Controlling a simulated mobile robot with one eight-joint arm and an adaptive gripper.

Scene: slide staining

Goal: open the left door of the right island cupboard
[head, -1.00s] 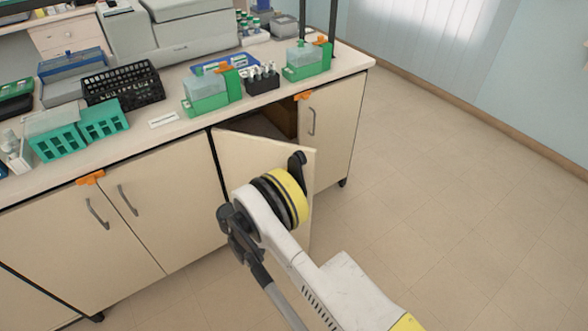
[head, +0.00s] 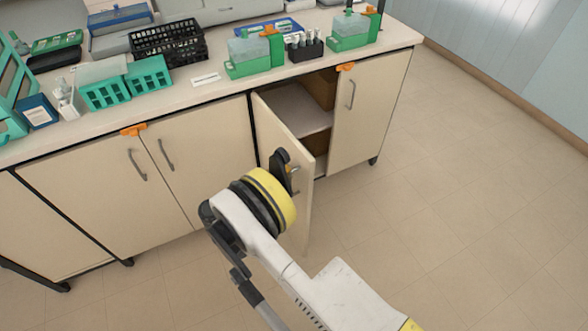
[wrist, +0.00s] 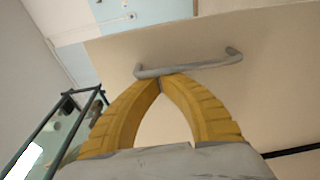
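The left door (head: 265,130) of the right island cupboard stands ajar, swung out on its left edge. Its grey bar handle (head: 296,180) shows just beside my gripper; the handle also spans the wrist view (wrist: 205,68). My gripper (wrist: 160,80) has its yellow fingers brought together at the tips, at the left part of the handle. In the head view its fingertips are hidden behind my wrist and the dark gripper parts. Through the gap a pale shelf (head: 290,108) and brown contents (head: 319,90) show. The right door (head: 372,110) is closed.
An orange latch (head: 345,66) sits at the top of the right door. The left cupboard's doors (head: 200,155) are closed, with another orange latch (head: 134,130). Green staining containers (head: 249,55) and racks stand on the counter. Floor (head: 450,210) to the right is clear.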

